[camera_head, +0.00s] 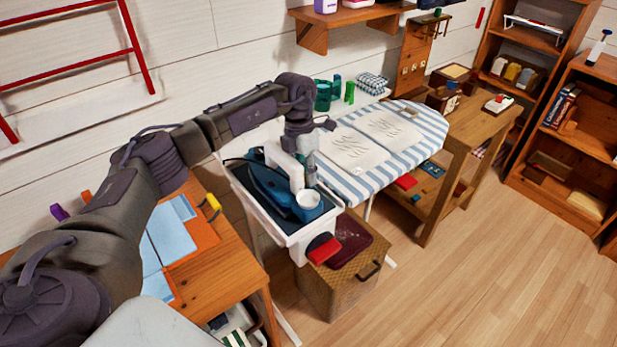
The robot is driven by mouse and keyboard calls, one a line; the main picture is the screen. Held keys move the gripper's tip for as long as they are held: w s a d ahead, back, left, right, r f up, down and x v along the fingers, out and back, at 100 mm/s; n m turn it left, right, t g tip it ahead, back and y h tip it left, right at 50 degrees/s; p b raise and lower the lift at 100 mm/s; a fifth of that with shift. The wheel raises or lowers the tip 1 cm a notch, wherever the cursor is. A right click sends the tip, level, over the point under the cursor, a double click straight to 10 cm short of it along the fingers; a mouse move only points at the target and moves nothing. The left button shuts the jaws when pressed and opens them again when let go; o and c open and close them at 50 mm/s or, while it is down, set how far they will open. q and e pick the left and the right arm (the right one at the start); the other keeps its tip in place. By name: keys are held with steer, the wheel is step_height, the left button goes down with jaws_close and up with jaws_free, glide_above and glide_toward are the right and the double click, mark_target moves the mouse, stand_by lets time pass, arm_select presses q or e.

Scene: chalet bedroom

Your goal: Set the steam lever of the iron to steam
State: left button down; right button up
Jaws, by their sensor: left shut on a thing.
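The iron (267,187) is blue with a pale handle. It rests in a white tray (297,238) with a dark inside, at the near left end of the ironing board (433,121). My left gripper (305,150) reaches over the tray from above, at the iron's handle. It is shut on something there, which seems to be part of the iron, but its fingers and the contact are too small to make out. I cannot make out the steam lever. My right gripper is not in view.
A wicker hamper (340,287) stands below. A wooden table (220,262) is at left, a wooden bench (470,128) at right. Floor at right is free.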

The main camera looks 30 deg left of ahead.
arm_select(q)
steer(key=shift+a, duration=0.1)
steer(key=c, duration=1)
jaws_free()
steer(key=v, duration=1.2)
steer(key=shift+w+a, duration=0.1)
steer(key=shift+a, duration=0.1)
steer(key=shift+c, duration=0.2)
